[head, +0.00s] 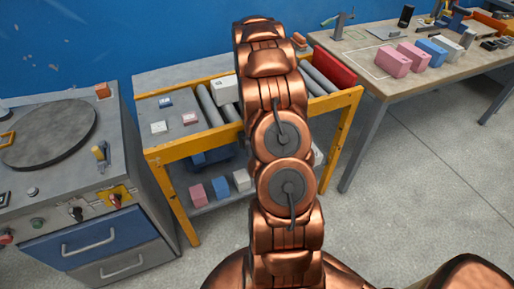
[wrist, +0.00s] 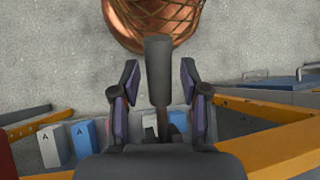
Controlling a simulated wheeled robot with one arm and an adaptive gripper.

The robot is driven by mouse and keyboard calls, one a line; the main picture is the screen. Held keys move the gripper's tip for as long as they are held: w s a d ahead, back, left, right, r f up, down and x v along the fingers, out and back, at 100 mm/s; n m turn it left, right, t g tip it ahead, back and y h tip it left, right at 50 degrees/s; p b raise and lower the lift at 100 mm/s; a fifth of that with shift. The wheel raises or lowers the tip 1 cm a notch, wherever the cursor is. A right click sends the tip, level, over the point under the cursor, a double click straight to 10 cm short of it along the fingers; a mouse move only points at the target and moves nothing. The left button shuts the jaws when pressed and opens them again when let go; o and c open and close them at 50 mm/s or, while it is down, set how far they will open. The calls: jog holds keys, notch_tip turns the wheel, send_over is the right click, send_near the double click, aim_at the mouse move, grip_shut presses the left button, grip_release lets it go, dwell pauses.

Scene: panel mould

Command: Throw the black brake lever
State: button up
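On the front face of the grey machine at the left of the head view, a small black-handled control (head: 76,213) sits beside a red one (head: 115,200) on a yellow plate. I cannot tell for sure whether the black one is the brake lever. A yellow-topped handle (head: 100,152) stands on the machine's top, near the round dark plate (head: 50,133). In the wrist view my gripper (wrist: 158,85) has its fingers spread apart. A dark grey upright bar shows between them, and I cannot tell what it is. No lever is recognisable there. My gripper is hidden in the head view.
A yellow-framed cart (head: 167,153) with grey rollers and blocks stands right of the machine, behind my arm. A wooden table (head: 350,48) with pink and blue blocks is at the right. A blue wall closes the back. Grey floor (head: 400,190) is open at the lower right.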

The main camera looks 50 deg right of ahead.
dwell(0.3)
jog(key=v, duration=0.7)
jog(key=shift+w+r, duration=0.15)
jog(key=shift+d, duration=0.1)
dwell(0.8)
